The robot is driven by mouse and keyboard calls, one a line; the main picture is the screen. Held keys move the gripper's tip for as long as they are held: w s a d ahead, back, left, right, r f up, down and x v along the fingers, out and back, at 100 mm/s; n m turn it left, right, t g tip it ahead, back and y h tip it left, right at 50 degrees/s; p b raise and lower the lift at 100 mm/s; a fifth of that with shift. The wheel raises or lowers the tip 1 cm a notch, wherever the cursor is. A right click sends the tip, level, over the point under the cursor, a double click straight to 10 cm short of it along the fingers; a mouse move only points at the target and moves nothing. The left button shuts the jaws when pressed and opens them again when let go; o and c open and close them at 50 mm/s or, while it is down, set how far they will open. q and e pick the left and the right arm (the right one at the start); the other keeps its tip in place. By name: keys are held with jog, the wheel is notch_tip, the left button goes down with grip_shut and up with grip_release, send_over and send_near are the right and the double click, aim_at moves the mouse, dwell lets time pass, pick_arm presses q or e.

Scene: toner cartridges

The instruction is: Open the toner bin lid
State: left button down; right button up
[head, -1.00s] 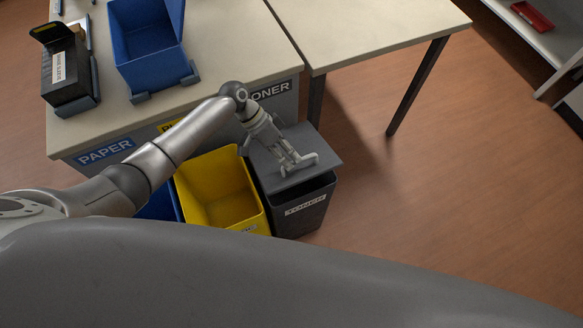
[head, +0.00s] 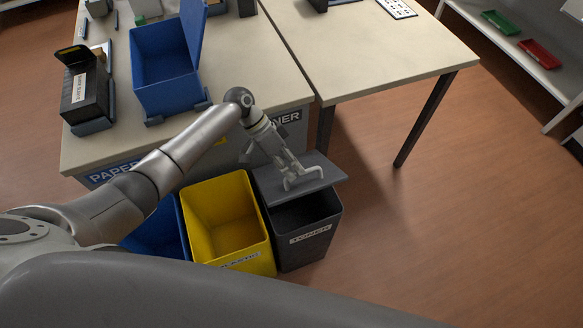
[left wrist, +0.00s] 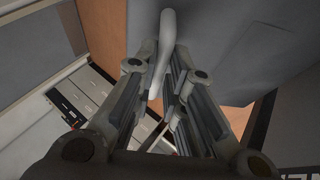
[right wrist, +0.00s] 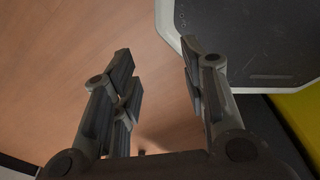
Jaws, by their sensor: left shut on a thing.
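The grey toner bin (head: 312,245), labelled TONER, stands on the floor at the end of the row of bins. Its flat grey lid (head: 326,178) is tilted up, with its front edge raised above the rim and a dark opening showing beneath. My left gripper (head: 288,180) is at the top of the lid, shut on its light handle (head: 308,173). In the left wrist view, the handle (left wrist: 163,45) runs between the fingers, with the lid (left wrist: 218,40) behind. My right gripper (right wrist: 160,75) shows only in the right wrist view, open and empty above the floor.
The yellow plastic bin (head: 228,260) stands left of the toner bin, with a blue bin (head: 158,236) beyond it. A pale table (head: 250,85) is behind them, carrying a blue box (head: 165,85) and a black box (head: 84,98). Floor to the right is clear.

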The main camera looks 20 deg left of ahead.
jog(key=shift+c, duration=1.1)
jog(key=shift+w+a+m, duration=0.2)
jog(key=shift+w+m, duration=0.05)
jog(key=shift+m, duration=0.05)
jog(key=shift+c, duration=1.1)
jog(key=w+a+r+m, duration=0.1)
jog(key=w+a+m, duration=0.1)
jog(key=w+a+r+m+t+y, duration=0.1)
jog(key=w+a+m, duration=0.1)
jog(key=m, duration=0.1)
jog(key=w+a+r+m+t+y, duration=0.1)
jog(key=w+a+m, duration=0.1)
jog(key=shift+w+r, duration=0.4)
grip_shut()
jog(key=w+a+r+m+t+y, duration=0.25)
jog(key=w+a+r+m, duration=0.3)
jog(key=r+m, duration=0.3)
jog(key=w+a+r+m+t+y, duration=0.2)
jog(key=w+a+r+m+t, duration=0.15)
jog(key=w+r+m, duration=0.5)
jog(key=w+a+r+m+t+y, duration=0.2)
jog(key=w+a+r+m, duration=0.4)
jog(key=r, duration=0.5)
jog(key=w+a, duration=0.5)
jog(key=w, duration=0.2)
jog(key=shift+a+m, duration=0.3)
